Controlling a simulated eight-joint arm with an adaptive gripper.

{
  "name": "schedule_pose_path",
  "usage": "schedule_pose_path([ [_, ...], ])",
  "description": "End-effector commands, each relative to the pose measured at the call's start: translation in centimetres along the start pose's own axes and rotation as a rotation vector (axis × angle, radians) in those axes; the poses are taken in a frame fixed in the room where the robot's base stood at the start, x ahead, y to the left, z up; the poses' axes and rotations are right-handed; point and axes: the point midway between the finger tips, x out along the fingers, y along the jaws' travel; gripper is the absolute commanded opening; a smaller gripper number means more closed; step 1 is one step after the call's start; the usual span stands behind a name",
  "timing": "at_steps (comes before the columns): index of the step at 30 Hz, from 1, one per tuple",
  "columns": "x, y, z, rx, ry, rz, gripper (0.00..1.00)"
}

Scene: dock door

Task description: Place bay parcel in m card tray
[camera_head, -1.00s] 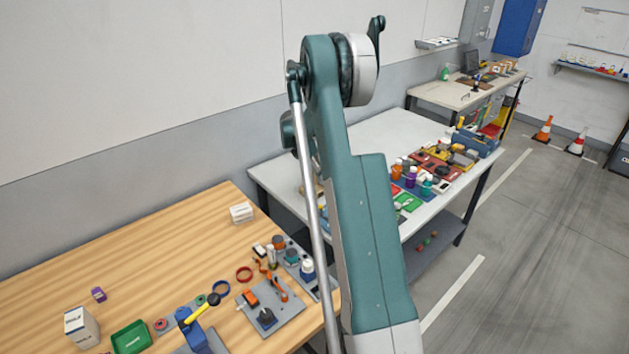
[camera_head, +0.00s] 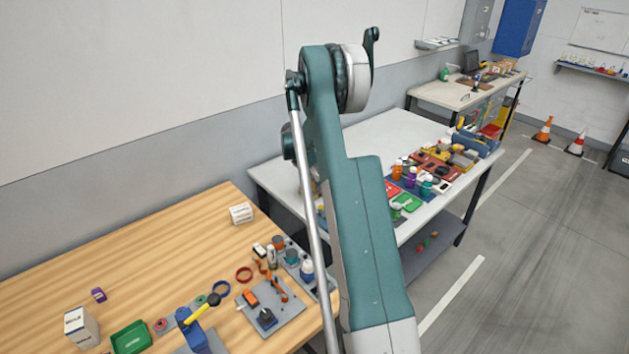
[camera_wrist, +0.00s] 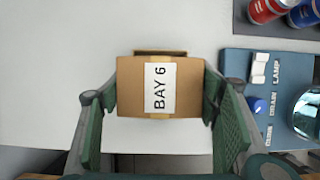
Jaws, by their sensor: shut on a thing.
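The bay parcel (camera_wrist: 130,88) is a brown cardboard box with a white label reading "BAY 6" in the wrist view. My gripper (camera_wrist: 160,98) has one green-grey finger on each side of it and is shut on it. The parcel shows in front of the pale worktop; I cannot tell whether it touches the surface. In the head view my own arm hides the gripper and the parcel. I cannot pick out a tray marked for m cards in any view.
In the wrist view a blue board (camera_wrist: 240,64) with labels such as "DRAIN" and "LAMP" lies right of the parcel, with red and blue cans (camera_wrist: 265,10) above it. Left of the parcel the worktop is bare. In the head view, the white table (camera_head: 385,133) holds several items at right.

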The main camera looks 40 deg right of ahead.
Motion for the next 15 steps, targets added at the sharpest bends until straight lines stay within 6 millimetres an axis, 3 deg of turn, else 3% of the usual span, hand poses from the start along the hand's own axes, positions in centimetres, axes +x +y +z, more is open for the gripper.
schedule_pose_path([
  [15,0.64,0.01,-0.26,0.000,0.000,0.000,0.45],
])
